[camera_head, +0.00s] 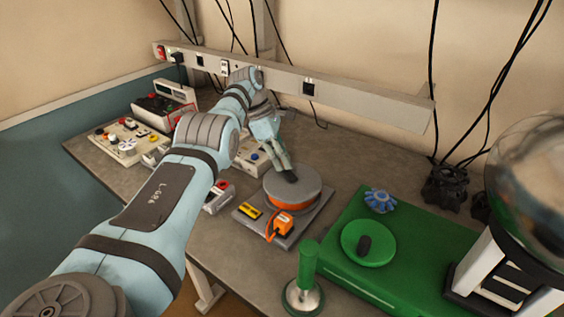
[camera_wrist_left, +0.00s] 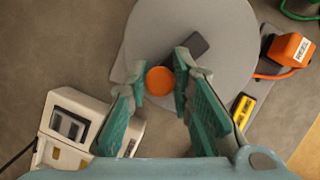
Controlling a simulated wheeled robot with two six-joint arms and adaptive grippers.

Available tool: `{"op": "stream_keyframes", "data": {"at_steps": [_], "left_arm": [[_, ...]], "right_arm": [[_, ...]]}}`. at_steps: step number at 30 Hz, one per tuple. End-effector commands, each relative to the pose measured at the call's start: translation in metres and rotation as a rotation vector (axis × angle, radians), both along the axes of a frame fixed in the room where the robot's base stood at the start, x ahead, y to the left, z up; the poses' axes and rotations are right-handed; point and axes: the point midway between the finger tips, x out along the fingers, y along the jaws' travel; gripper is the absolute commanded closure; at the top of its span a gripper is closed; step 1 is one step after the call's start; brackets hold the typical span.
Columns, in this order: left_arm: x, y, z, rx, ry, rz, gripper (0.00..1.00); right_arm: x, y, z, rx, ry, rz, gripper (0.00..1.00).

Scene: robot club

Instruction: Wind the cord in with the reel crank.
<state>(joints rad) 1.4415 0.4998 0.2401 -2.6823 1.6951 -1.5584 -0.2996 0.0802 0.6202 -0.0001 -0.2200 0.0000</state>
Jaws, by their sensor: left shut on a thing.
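The cord reel (camera_head: 309,184) has a grey round top and sits on a grey base plate on the bench. Orange cord (camera_head: 288,204) shows around its drum. An orange plug block (camera_head: 284,226) with a white label sits at the plate's front edge. In the left wrist view, the reel top (camera_wrist_left: 228,70) carries a dark crank arm (camera_wrist_left: 200,44) with an orange round knob (camera_wrist_left: 160,81). My left gripper (camera_head: 288,175) is over the reel, its fingers either side of the knob, shut on the crank. The fingers partly hide the crank arm. My right gripper is not in view.
A yellow block (camera_head: 250,211) lies on the reel's plate. A green case (camera_head: 385,265) with a round green dial stands to the right, behind a green-handled tool (camera_head: 306,272). Control boxes (camera_head: 123,140) stand at the left. A power strip (camera_head: 345,98) runs along the wall.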

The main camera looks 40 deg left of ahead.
Motion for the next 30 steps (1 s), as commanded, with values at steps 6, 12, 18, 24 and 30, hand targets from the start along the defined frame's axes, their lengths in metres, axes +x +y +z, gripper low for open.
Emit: {"op": "stream_keyframes", "data": {"at_steps": [6, 12, 18, 24, 30], "left_arm": [[-0.002, -0.001, -0.001, -0.002, 0.008, -0.003, 1.00], [-0.002, -0.001, -0.002, -0.002, 0.010, -0.003, 0.64], [-0.001, -0.001, -0.001, -0.002, 0.007, -0.002, 0.60], [-0.001, 0.001, 0.000, -0.001, 0.007, 0.009, 0.60], [-0.003, 0.005, 0.004, 0.002, 0.006, 0.092, 0.60]], "right_arm": [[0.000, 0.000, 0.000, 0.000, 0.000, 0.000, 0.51], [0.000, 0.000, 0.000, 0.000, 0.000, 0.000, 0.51], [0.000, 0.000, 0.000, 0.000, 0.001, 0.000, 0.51], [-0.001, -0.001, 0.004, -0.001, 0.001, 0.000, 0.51], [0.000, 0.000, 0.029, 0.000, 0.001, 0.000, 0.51]]}}
